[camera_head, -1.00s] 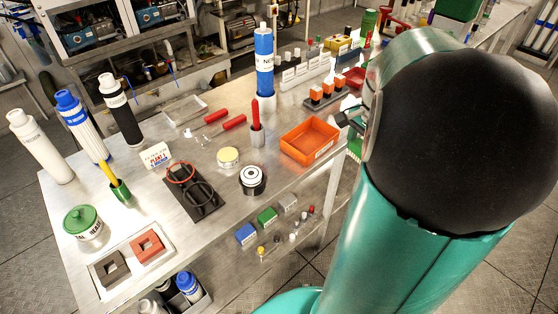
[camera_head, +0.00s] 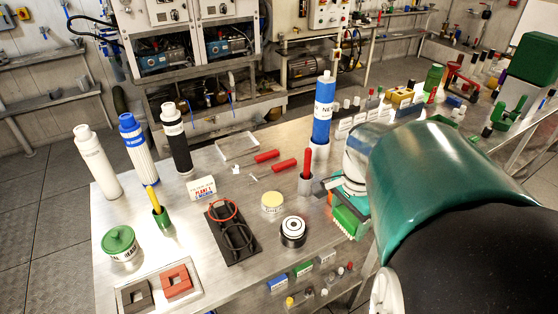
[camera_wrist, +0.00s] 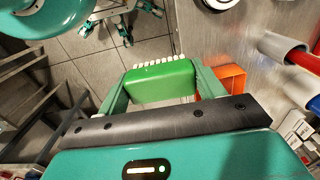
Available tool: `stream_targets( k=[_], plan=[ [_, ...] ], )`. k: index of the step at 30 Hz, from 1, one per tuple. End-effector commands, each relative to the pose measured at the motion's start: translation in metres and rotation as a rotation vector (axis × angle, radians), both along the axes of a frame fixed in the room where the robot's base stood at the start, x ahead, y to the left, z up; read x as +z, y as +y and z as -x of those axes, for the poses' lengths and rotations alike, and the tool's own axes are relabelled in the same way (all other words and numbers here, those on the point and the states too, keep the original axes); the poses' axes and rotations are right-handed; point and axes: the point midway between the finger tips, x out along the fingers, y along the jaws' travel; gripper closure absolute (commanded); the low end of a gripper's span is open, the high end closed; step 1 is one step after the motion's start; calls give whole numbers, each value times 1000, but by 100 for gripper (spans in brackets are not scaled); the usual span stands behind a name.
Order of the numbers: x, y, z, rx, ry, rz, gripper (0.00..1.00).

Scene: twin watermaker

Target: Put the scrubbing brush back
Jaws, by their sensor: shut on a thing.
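The scrubbing brush (camera_wrist: 160,82) is a green block with a row of white bristles along its far edge in the wrist view. My gripper (camera_wrist: 158,88) is shut on it, with one finger at each end. In the head view the brush (camera_head: 347,222) shows beside the bench's right front edge, and my gripper (camera_head: 342,205) is partly covered by my arm. An orange tray (camera_wrist: 233,78) shows just right of the brush in the wrist view; its rest is hidden behind my gripper.
Near the brush stand a grey cup with a red-handled tool (camera_head: 306,178) and a round black-and-white canister (camera_head: 292,231). A tall blue filter (camera_head: 323,110) stands behind. A black plate with rings (camera_head: 231,233) lies to the left. A lower shelf holds small boxes (camera_head: 303,269).

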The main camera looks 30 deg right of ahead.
Motion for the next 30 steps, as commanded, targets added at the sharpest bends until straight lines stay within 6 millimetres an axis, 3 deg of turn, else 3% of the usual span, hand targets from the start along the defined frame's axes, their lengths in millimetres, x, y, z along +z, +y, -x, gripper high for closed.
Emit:
stream_targets(
  k=[11, 18, 27, 30],
  plan=[
    [-34, -39, -61, -1, 3, -4, 57],
    [-72, -56, -92, 0, 2, -4, 57],
    [-94, -66, -109, 1, 0, -2, 57],
    [-109, -66, -109, 3, 3, -3, 57]
  ],
)
